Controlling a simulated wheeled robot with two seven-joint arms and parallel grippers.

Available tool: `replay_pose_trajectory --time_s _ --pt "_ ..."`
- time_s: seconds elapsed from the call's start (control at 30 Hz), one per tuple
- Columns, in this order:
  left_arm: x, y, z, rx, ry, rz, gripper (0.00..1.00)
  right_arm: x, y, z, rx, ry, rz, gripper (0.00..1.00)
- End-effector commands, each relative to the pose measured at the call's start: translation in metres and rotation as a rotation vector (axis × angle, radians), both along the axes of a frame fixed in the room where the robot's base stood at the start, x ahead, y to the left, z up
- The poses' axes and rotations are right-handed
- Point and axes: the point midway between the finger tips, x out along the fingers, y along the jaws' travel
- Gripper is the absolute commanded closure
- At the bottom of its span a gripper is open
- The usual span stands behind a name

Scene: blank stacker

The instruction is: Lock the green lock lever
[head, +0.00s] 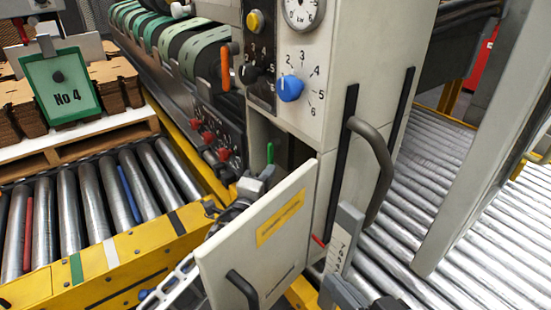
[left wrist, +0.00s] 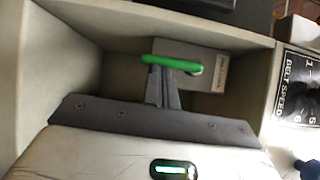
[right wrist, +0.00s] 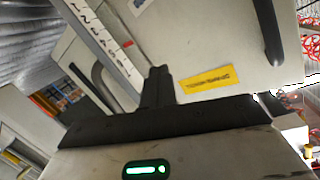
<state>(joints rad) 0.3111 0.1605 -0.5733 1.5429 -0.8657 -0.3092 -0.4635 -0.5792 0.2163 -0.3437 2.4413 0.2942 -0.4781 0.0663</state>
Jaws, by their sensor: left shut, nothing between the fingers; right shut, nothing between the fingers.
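The green lock lever (left wrist: 170,62) lies nearly level in the left wrist view, across a grey block (left wrist: 215,75) inside a recess. In the head view the lever (head: 270,152) shows as a small upright green bar in the cabinet opening. My left gripper (left wrist: 162,72) is shut and empty, its fingertips right at the lever's left half; I cannot tell whether they touch it. In the head view my left gripper (head: 266,175) is partly hidden behind the open door. My right gripper (right wrist: 158,72) is shut and empty before the door's outer face.
The open pale door (head: 262,240) with a yellow label stands in front of the opening. A curved grey handle (head: 375,165) and a white scale (head: 343,240) are to its right. A blue knob (head: 290,88) sits above. Roller conveyors (head: 90,205) lie left and right.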

Motion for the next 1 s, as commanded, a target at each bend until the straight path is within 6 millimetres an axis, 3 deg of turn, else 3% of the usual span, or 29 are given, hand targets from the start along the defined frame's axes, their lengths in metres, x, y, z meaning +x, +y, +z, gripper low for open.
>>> replay_pose_trajectory --time_s 0.23,0.6,1.0 --pt "-0.012 0.000 0.002 -0.004 -0.002 -0.009 1.00 0.000 -0.001 0.003 -0.011 -0.004 -0.001 1.00" --pt "-0.065 0.018 -0.001 -0.002 0.001 -0.002 1.00 0.000 -0.004 -0.004 -0.074 0.012 -0.005 1.00" --pt "-0.072 0.021 -0.001 0.000 -0.001 0.000 1.00 -0.001 -0.004 -0.005 -0.081 0.012 -0.004 1.00"
